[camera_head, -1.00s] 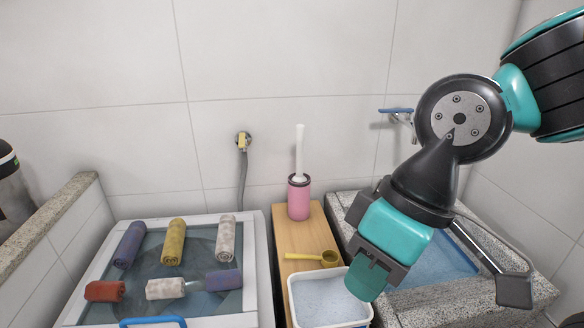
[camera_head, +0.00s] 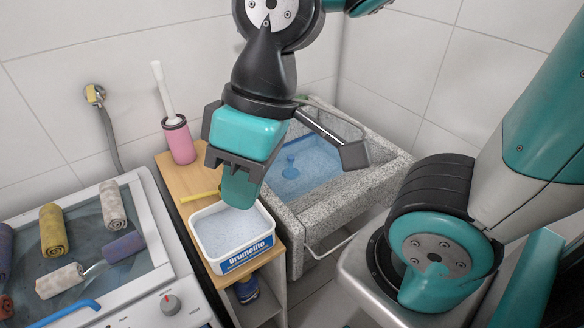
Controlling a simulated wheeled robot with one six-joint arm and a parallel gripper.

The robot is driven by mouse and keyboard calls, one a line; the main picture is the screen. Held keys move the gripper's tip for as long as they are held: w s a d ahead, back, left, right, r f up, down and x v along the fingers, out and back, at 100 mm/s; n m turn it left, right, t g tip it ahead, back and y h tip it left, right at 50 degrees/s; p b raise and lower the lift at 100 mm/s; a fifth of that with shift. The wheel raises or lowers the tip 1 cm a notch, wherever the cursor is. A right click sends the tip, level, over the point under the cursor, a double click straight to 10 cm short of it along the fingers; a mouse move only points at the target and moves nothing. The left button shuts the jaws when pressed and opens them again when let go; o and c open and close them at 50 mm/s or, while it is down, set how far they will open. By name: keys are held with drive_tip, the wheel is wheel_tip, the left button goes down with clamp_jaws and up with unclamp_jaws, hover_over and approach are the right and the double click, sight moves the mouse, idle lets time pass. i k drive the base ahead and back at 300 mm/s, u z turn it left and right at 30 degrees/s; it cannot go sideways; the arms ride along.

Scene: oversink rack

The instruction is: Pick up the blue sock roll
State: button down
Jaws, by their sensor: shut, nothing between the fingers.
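Two blue-purple rolls lie on the glass-topped white appliance at the left. One roll (camera_head: 124,246) lies near the right side of the glass, end to end with a pale patterned roll (camera_head: 60,281). The other roll (camera_head: 4,250) is cut off by the left picture edge. I cannot tell which is the blue sock roll. My gripper (camera_head: 239,190) is shut and empty, pointing down over the white tub, to the right of the rolls and well apart from them.
A yellow roll (camera_head: 53,230) and a patterned roll (camera_head: 113,205) lie behind. The powder-filled tub (camera_head: 240,262) stands on a wooden shelf unit with a pink brush holder (camera_head: 179,140); a dark blue item (camera_head: 246,289) sits below. A stone sink (camera_head: 340,205) is at right.

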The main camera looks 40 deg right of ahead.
sight(119, 250)
drive_tip(key=z, duration=1.2)
drive_tip(key=k, duration=0.85)
drive_tip(key=u, duration=1.35)
drive_tip(key=i, duration=1)
